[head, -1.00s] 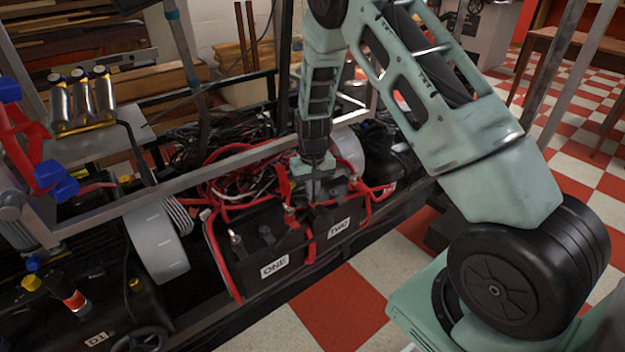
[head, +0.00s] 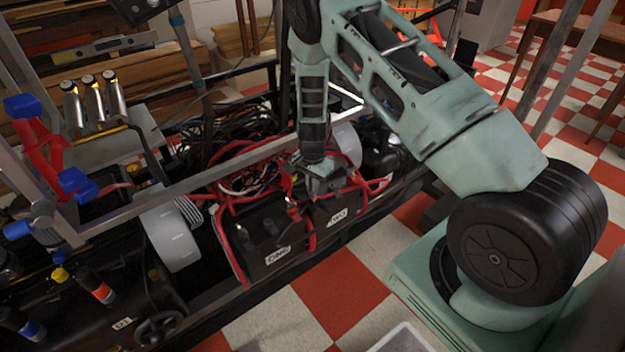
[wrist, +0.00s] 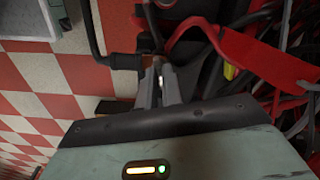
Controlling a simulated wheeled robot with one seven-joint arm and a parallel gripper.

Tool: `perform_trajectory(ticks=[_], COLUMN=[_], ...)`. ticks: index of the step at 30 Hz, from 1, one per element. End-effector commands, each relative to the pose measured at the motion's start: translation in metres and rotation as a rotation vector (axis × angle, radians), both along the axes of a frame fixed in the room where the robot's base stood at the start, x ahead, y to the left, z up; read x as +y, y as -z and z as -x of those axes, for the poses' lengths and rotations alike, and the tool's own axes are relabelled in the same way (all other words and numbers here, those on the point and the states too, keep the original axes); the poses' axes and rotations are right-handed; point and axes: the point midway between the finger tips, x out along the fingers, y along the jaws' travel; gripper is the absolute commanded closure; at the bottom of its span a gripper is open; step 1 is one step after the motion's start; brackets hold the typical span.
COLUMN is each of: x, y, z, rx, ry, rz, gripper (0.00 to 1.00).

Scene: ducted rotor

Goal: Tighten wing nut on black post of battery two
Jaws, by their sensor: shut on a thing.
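Battery two (head: 338,217) is a black box with a white TWO label, beside battery one (head: 265,240) with its ONE label. My gripper (head: 322,192) points down over the top of battery two and hides the post under it in the head view. In the wrist view my gripper's fingers (wrist: 158,78) are close together and shut on the wing nut (wrist: 160,72), of which only a small pale metal bit shows. The nut's seating on the post and the post's colour cannot be made out.
Red cables (head: 226,225) loop around the batteries, and a wide red strap (wrist: 265,58) lies right of the fingers in the wrist view. A metal frame rail (head: 190,180) crosses behind the batteries. Checkered floor (head: 345,295) is open in front.

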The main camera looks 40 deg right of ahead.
Motion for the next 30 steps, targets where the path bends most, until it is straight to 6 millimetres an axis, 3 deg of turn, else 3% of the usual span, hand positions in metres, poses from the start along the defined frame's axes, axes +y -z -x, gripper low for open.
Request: perform_trajectory(ticks=[12,30], x=[-0.0012,-0.0019], y=[-0.0042,-0.0033], z=[-0.0024,-0.0031], rx=[-0.006,-0.008], ry=[0.253,0.317], rz=[0.003,0.003], gripper=[1.0,1.0])
